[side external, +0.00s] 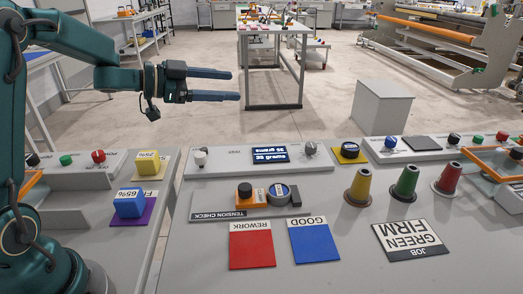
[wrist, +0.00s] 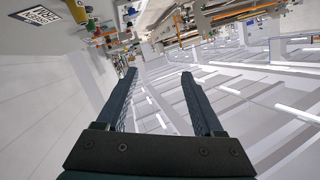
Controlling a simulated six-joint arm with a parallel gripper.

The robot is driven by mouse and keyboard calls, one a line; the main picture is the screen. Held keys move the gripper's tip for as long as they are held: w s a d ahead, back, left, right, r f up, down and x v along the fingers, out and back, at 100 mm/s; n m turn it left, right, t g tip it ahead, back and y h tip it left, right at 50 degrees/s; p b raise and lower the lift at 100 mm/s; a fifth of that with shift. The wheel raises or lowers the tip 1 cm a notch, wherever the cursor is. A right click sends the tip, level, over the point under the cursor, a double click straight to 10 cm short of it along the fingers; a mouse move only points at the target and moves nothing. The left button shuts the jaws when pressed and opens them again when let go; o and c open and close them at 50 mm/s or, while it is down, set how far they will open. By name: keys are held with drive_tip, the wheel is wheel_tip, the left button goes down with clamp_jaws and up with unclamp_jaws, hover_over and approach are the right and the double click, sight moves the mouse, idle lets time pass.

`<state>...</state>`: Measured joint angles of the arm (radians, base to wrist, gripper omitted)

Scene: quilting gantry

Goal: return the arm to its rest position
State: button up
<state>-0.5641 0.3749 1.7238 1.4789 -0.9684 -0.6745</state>
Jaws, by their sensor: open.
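My gripper (side external: 238,85) is held out level above the left part of the work table in the side external view, pointing right. Its two dark fingers are parallel with a clear gap between them, open and empty. In the wrist view the gripper (wrist: 157,75) also shows open, with nothing between the fingers and the room tilted beyond them. It touches nothing in either view. The table surface lies well below it.
On the table (side external: 330,280) are a red card (side external: 251,245), a blue card (side external: 314,240), a job card (side external: 410,240), yellow (side external: 358,188), green (side external: 405,183) and red (side external: 448,179) cones, a blue block (side external: 128,203) and a yellow block (side external: 149,164). Air around the gripper is clear.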

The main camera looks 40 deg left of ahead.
drive_tip(key=s+d+r+n+t+y, duration=0.2)
drive_tip(key=s+r+n+y, duration=0.1)
drive_tip(key=r, duration=0.2)
drive_tip(key=s+d+r+n+t+y, duration=0.1)
drive_tip(key=s+d+r+n+y, duration=0.1)
drive_tip(key=r+n+y, duration=0.3)
drive_tip(key=s+d+f+g, duration=0.2)
drive_tip(key=s+f+g, duration=0.3)
drive_tip(key=s+f, duration=0.3)
drive_tip(key=s+d+f+n+g+h, duration=0.1)
drive_tip(key=s+d+f+g, duration=0.2)
drive_tip(key=s, duration=0.9)
wheel_tip(320, 180, down, 5)
drive_tip(key=g, duration=0.3)
drive_tip(key=shift+s+n, duration=0.3)
drive_tip(key=shift+s, duration=0.05)
drive_tip(key=shift+f, duration=0.1)
